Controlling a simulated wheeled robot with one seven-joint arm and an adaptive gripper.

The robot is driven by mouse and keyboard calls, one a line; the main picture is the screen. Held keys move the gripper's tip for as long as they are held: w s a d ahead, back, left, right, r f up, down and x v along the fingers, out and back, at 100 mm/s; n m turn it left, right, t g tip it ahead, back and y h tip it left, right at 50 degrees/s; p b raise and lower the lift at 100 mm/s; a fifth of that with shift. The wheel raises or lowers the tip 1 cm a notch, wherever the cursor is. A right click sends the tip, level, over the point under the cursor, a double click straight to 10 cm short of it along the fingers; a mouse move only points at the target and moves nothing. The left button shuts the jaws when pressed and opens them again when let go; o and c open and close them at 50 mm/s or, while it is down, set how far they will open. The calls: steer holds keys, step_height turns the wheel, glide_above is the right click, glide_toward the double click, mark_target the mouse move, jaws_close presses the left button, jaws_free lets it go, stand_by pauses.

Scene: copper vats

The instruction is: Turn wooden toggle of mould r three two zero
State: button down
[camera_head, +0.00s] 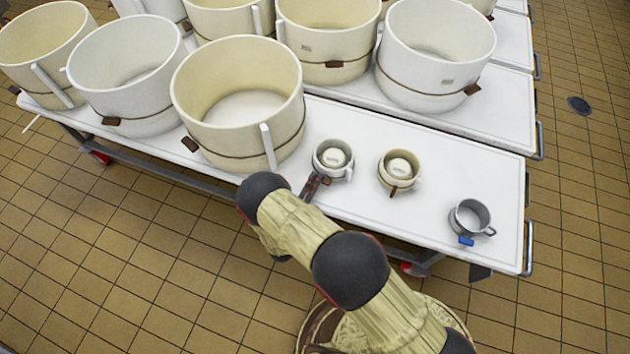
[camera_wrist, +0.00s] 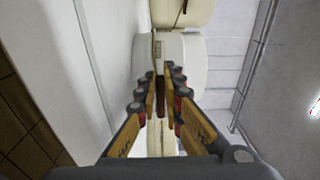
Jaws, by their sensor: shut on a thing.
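My gripper (camera_head: 312,187) is at the front edge of the leftmost small mould (camera_head: 333,146), an off-white ring with a handle and a pale piece inside. In the wrist view my gripper (camera_wrist: 161,90) has its fingers on both sides of a dark brown wooden toggle (camera_wrist: 160,104), shut on it. In the head view the toggle is mostly hidden by the fingers.
A cream small mould (camera_head: 385,168) with a brown toggle and a grey cup (camera_head: 455,222) with a blue tag stand to the right on the white table (camera_head: 430,225). Several large moulds, such as a cream one (camera_head: 215,135), stand left and behind. Tiled floor is open in front.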

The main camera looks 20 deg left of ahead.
steer(key=c, duration=1.9)
jaws_free()
steer(key=s, duration=0.4)
steer(key=s+a, duration=0.1)
steer(key=s, duration=0.7)
steer(key=shift+a, duration=0.35)
